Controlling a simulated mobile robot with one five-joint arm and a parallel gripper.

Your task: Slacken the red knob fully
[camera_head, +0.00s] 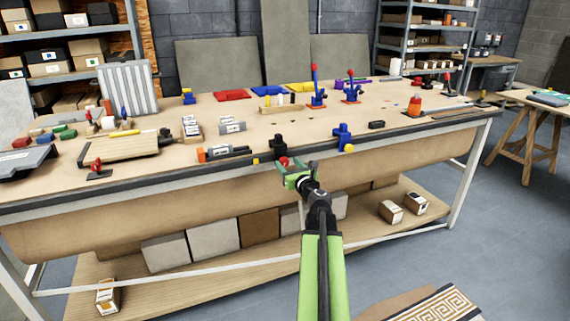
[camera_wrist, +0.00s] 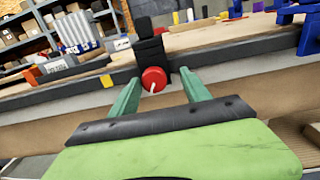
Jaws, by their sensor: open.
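The red knob (camera_wrist: 153,79) is round, with a white line on its face. It sits on a black clamp (camera_wrist: 150,45) at the table's front edge. In the head view the red knob (camera_head: 283,161) shows just beyond my gripper (camera_head: 292,169). My gripper is open. In the wrist view its two green fingers (camera_wrist: 160,94) point toward the knob, one on each side of it in the picture. I cannot tell whether either finger touches the knob.
The workbench (camera_head: 240,180) has a dark front edge. A blue clamp (camera_head: 342,137) stands at the edge to the right. A grey cylinder (camera_head: 228,152) lies to the left. Another red-knobbed item (camera_head: 98,169) is at the far left. The floor before the bench is mostly clear.

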